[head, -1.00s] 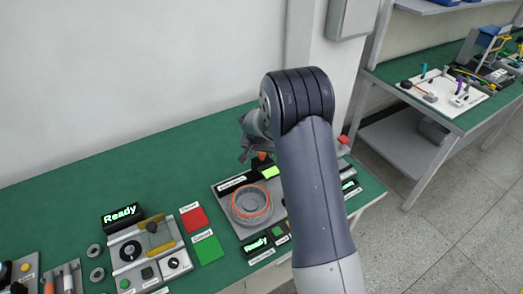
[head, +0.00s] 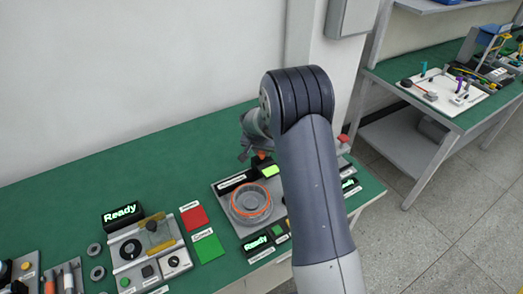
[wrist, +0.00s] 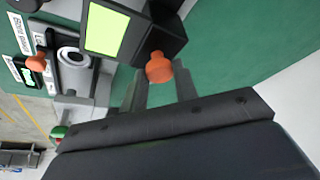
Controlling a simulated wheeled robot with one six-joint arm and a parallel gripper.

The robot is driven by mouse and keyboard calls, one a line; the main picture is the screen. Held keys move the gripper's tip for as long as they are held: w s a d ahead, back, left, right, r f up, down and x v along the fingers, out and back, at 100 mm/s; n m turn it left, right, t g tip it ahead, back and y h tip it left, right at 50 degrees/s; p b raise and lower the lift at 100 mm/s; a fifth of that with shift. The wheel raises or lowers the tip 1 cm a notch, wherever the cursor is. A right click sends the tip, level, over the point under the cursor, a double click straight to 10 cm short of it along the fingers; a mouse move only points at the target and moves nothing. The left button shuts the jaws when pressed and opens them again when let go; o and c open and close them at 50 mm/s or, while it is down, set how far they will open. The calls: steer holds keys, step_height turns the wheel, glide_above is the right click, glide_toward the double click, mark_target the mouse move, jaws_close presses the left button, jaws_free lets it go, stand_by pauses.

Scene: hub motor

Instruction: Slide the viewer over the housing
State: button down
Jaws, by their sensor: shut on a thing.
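The viewer is a dark box with a lit green screen (wrist: 108,30) and an orange knob (wrist: 160,66). My gripper (wrist: 160,84) is shut on this knob, with a grey finger on each side of it. In the head view the viewer's green screen (head: 269,170) shows at the back of the grey station plate, left of my arm. The round grey housing (head: 250,202) with an orange ring sits in front of and left of the viewer, apart from it. My arm hides most of the gripper and the right part of the station in the head view.
A red card (head: 194,217) and a green card (head: 208,249) lie left of the station. A panel with a dial (head: 131,250) stands farther left, below a "Ready" display (head: 123,213). Another workbench (head: 440,120) is at the back right. The green tabletop behind is clear.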

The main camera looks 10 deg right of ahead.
steer(key=shift+a, duration=0.1)
steer(key=shift+s+a+f+b, duration=0.15)
steer(key=shift+a+b, duration=0.25)
steer(key=shift+b, duration=0.2)
steer(key=s+a+b, duration=0.3)
steer(key=a+b, duration=0.3)
steer(key=a, duration=0.3)
steer(key=shift+a, duration=0.4)
steer(key=shift+s, duration=0.1)
steer(key=c, duration=1.1)
jaws_free()
steer(key=shift+a, duration=0.15)
steer(key=shift+r, duration=0.2)
steer(key=b+v, duration=0.1)
steer(key=v, duration=0.9)
steer(key=shift+s+r+b, duration=0.2)
steer(key=shift+r+b, duration=0.15)
